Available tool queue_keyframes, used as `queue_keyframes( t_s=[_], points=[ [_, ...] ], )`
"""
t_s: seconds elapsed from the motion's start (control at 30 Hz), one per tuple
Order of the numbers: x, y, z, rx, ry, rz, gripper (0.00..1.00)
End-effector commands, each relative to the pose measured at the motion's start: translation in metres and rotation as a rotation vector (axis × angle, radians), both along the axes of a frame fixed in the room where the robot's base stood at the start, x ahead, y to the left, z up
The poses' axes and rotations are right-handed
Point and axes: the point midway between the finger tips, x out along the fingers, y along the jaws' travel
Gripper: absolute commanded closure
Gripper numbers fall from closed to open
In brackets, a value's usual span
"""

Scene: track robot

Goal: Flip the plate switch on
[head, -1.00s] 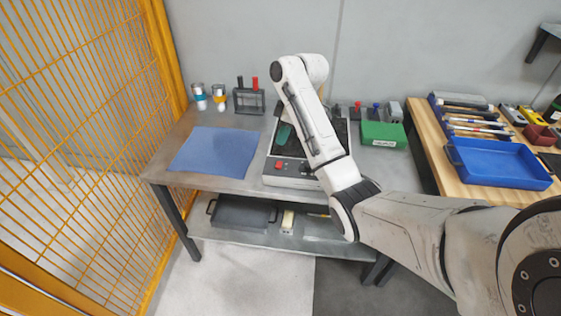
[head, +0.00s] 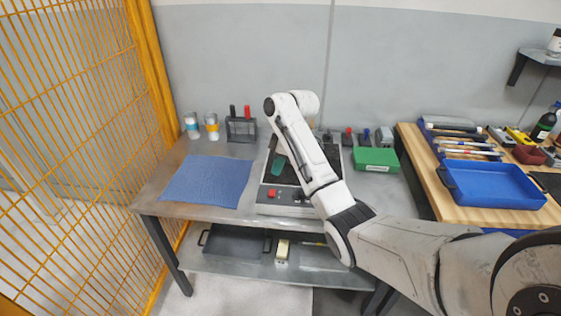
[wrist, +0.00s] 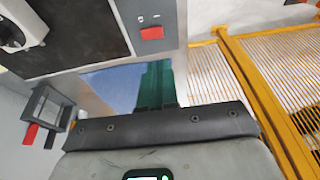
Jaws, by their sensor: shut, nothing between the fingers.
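The hot plate has a dark top (head: 328,152) and a pale front panel (head: 285,210) on the grey bench. Its red switch (head: 272,193) sits on the panel left of a dark knob (head: 297,196). The red switch also shows in the wrist view (wrist: 152,33); whether it is on or off I cannot tell. My gripper's green fingers (wrist: 156,66) are shut together and empty, apart from the switch in that view. In the head view my gripper (head: 277,166) appears over the left part of the dark top; my forearm hides the plate's middle.
A blue mat (head: 207,183) lies left of the plate. Two cups (head: 201,126) and a dark rack (head: 241,129) stand behind it. A green box (head: 375,160) stands at right, beside a wooden bench with a blue tray (head: 492,186). A yellow mesh fence (head: 75,150) borders the left.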

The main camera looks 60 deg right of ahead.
Motion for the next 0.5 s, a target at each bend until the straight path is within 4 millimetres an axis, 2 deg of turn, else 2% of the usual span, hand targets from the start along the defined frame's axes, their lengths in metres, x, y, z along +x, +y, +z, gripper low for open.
queue_keyframes(
  t_s=[0.3, 0.5],
  points=[
    [0.01, 0.008, -0.057, 0.002, 0.003, -0.002, 1.0],
    [0.01, 0.011, -0.078, 0.0, 0.001, -0.002, 1.0]
  ],
)
